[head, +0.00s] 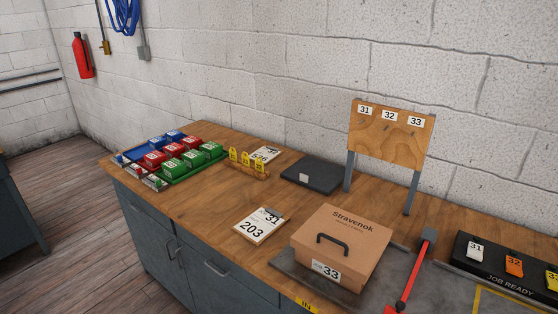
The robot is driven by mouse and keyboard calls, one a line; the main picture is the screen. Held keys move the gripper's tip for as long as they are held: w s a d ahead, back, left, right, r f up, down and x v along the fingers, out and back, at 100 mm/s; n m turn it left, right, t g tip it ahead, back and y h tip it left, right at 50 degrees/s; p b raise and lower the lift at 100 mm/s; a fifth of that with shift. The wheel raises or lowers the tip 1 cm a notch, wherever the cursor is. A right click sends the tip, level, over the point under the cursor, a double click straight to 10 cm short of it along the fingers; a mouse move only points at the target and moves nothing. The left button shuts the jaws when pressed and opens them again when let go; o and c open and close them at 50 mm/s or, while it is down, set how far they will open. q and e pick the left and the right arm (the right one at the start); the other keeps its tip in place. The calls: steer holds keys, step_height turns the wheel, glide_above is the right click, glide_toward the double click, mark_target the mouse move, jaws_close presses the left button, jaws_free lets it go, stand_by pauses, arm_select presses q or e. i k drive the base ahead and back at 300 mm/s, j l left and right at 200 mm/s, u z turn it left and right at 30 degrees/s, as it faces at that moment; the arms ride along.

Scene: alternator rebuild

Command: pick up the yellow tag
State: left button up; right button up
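A yellow tag (552,281) is at the right edge of the head view, on a black board (497,275) lettered JOB READY. The frame edge cuts it off. Beside it on the board are an orange tag (514,264) and a white tag (475,250). Three other yellow pieces (246,159) stand upright in a small wooden rack (240,172) mid-bench; they are too small to tell exactly what they are. Neither of my grippers is in view.
A cardboard box (352,238) with a black handle sits on a grey mat (290,277). A red-handled tool (412,277) lies to its right. A numbered wooden board (392,135) stands behind. Colored bins (172,165) are at left. Bare wood (195,207) lies front left.

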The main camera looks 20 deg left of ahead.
mark_target(245, 159)
steer(key=j+z, duration=0.35)
steer(key=j, duration=0.45)
steer(key=j+z, duration=0.4)
steer(key=j, duration=1.05)
steer(key=k+j, duration=0.15)
steer(key=j, duration=0.45)
